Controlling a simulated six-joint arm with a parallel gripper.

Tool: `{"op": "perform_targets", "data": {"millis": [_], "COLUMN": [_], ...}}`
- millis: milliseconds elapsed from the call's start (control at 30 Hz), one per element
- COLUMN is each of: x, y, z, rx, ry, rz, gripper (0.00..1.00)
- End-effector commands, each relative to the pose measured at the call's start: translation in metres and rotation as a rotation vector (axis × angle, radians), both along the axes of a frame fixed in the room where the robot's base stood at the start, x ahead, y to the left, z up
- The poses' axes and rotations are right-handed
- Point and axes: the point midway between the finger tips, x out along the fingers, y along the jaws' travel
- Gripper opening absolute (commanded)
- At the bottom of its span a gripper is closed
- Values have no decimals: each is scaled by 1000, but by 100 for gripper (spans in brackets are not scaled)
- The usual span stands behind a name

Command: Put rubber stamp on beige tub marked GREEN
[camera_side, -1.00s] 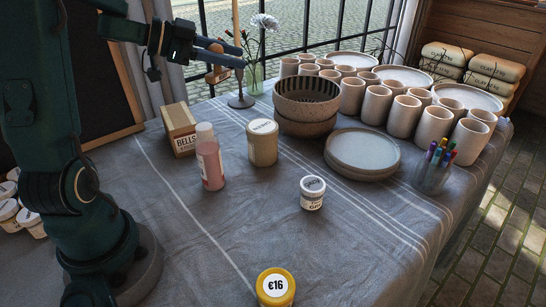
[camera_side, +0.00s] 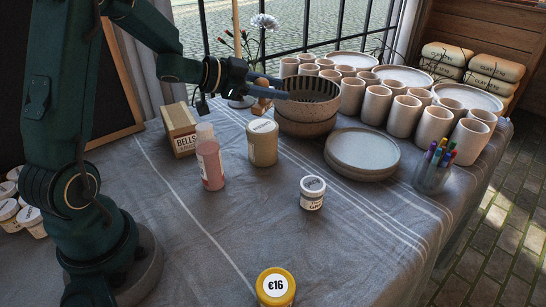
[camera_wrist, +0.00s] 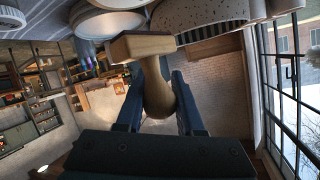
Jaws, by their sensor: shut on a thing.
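My gripper (camera_side: 272,88) is shut on the rubber stamp (camera_side: 261,106), a wooden piece with a rounded handle. It is held in the air near the back, with the ceramic bowls behind it. In the wrist view the stamp (camera_wrist: 157,90) sits between my two dark fingers, its wide block toward the top. A beige tub (camera_side: 263,147) with a pale label on top stands upright on the cloth, below and close to the stamp in the side view. The lettering on its label is too small to read.
A pink bottle (camera_side: 210,163) and a cardboard box (camera_side: 178,129) stand left of the tub. Stacked bowls (camera_side: 306,122) and plates (camera_side: 362,152) are to its right. A small white jar (camera_side: 312,195) and yellow tub (camera_side: 275,290) stand in front. The front cloth is mostly clear.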

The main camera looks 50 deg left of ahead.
Motion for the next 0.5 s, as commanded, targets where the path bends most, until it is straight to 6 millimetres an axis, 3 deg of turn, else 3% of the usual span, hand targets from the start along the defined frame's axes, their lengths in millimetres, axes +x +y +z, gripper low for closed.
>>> {"op": "perform_targets", "data": {"millis": [233,500], "x": [-1,0], "y": [0,1], "z": [-32,-35], "rx": [-4,1], "ry": [3,-2], "rz": [2,1], "gripper": [0,0]}}
